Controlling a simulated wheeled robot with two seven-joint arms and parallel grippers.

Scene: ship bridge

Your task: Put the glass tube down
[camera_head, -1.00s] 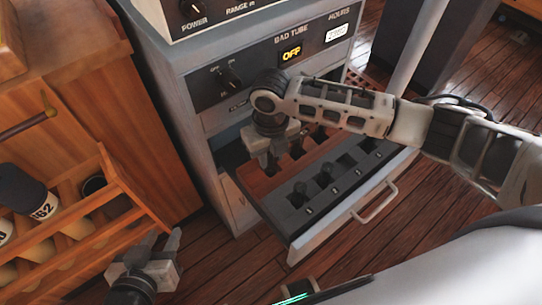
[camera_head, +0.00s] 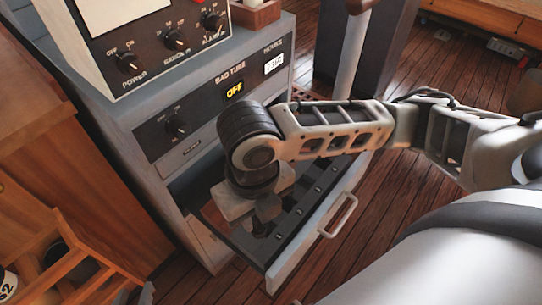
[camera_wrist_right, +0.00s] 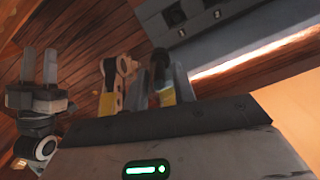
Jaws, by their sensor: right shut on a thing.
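My right gripper (camera_head: 250,212) points down over the open drawer (camera_head: 290,262) of the grey console, low and close to its slots. In the right wrist view its fingers (camera_wrist_right: 164,82) are shut on a slim, dark, glassy piece with a yellow part, which I take to be the glass tube (camera_wrist_right: 165,97). In the head view the gripper and wrist hide the tube, so I cannot tell whether it touches a slot. My left gripper (camera_wrist_right: 40,68) shows in the right wrist view with its fingers apart and empty. Only a sliver of it shows at the head view's bottom edge.
A handle (camera_head: 338,215) sticks out from the drawer front. A wooden rack (camera_head: 75,262) stands at lower left.

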